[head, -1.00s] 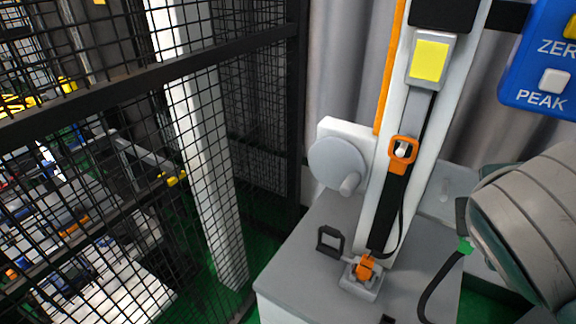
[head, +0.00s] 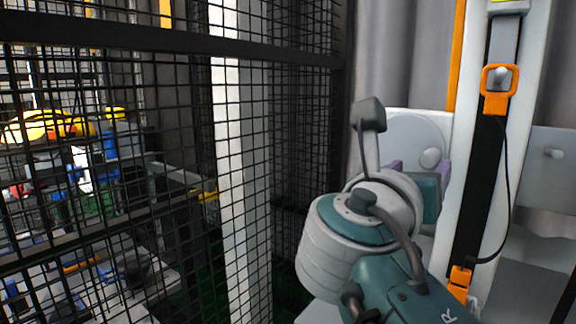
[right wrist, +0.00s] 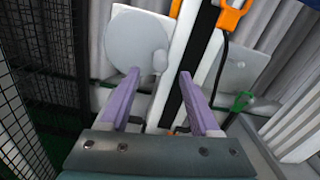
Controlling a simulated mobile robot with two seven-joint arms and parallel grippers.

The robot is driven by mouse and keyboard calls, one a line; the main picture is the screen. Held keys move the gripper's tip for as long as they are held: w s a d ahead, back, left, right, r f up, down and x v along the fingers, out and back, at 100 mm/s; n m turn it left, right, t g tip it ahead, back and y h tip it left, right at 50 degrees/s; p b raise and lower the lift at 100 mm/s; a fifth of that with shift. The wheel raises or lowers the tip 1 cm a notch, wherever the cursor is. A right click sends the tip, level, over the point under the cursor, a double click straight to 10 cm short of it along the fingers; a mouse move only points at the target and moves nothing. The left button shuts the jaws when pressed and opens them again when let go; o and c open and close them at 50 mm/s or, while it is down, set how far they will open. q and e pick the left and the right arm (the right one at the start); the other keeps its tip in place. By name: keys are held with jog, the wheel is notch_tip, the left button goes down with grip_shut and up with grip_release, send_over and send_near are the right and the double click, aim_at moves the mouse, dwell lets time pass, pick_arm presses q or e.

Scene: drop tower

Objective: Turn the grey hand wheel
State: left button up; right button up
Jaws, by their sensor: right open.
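The grey hand wheel (head: 408,135) is a round disc on a white block beside the tower column, with a knob-like handle (head: 430,158) low on its right side. My right gripper (head: 421,168) is in front of the wheel; its wrist hides the lower part. In the right wrist view, the wheel (right wrist: 133,42) is ahead at upper left. The handle (right wrist: 160,61) shows just beyond the gap between the two purple fingers (right wrist: 159,76). The fingers are open and empty, and I cannot tell if they touch the handle. My left gripper is out of view.
A black mesh fence (head: 275,130) stands to the left of the wheel. The white column (head: 513,130) with an orange-framed hook (head: 497,88) and a hanging black cable rises close to its right. A grey curtain is behind.

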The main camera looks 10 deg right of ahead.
aim_at(427, 161)
jog(key=b+x, duration=0.1)
jog(key=x, duration=0.7)
grip_shut()
dwell(0.3)
